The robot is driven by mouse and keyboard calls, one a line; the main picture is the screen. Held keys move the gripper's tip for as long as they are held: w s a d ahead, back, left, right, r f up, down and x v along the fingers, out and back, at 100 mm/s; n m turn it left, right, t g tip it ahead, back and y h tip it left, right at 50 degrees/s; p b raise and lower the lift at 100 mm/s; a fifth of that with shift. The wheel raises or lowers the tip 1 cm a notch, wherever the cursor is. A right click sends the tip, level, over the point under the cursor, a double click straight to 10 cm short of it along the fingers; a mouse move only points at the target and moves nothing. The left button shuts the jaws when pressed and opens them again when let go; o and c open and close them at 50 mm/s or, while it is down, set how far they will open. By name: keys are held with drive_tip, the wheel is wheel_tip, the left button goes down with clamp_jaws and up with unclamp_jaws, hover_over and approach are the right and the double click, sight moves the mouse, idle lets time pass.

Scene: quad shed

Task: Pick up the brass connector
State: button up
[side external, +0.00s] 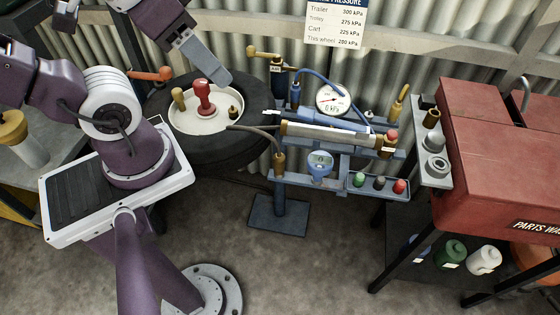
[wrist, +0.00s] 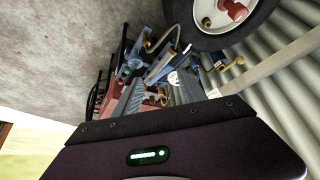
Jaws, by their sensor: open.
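Several brass-coloured fittings are in view, and I cannot tell for certain which is the brass connector. One brass fitting (side external: 279,162) hangs at the end of a dark hose beside the blue stand. A brass cylinder (side external: 431,118) stands on the grey shelf beside the red cabinet. A small brass piece (side external: 233,112) is on the wheel's pale rim. My gripper (side external: 222,78) is above the back right of the wheel, apart from these fittings. In the wrist view my gripper (wrist: 157,76) has its two grey fingers apart, with nothing visibly held between them.
The black-tyred wheel (side external: 215,158) carries a red-knobbed tool (side external: 205,98). The blue stand (side external: 292,205) holds a dial gauge (side external: 333,98), hoses and a long cylinder (side external: 335,138). A red parts washer (side external: 495,150) is at right. Corrugated wall closes the back.

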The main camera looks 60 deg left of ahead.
drive_tip(key=m+g+y, duration=0.2)
drive_tip(key=m+g, duration=0.2)
drive_tip(key=m, duration=0.9)
hover_over(279, 156)
drive_tip(key=s+a, duration=0.1)
drive_tip(key=a, duration=0.3)
drive_tip(key=s+d+f+x, duration=0.1)
drive_tip(key=s+d+x, duration=0.1)
drive_tip(key=x, duration=0.9)
drive_tip(key=d+f+m, duration=0.1)
drive_tip(key=f+m, duration=0.1)
drive_tip(key=w+d+f+m+g+h, duration=0.1)
drive_tip(key=d+f+m, duration=0.1)
drive_tip(key=f, duration=0.1)
drive_tip(key=d+f+m+h, duration=0.1)
drive_tip(key=f+m, duration=0.1)
drive_tip(key=m, duration=0.1)
drive_tip(key=shift+w+d+f+g, duration=0.2)
drive_tip(key=shift+w+f+g, duration=0.1)
drive_tip(key=shift+w+f, duration=0.1)
drive_tip(key=f, duration=0.6)
drive_tip(key=shift+s+a+f, duration=0.15)
drive_tip(key=shift+a+f, duration=0.1)
drive_tip(key=shift+f, duration=0.05)
clamp_jaws()
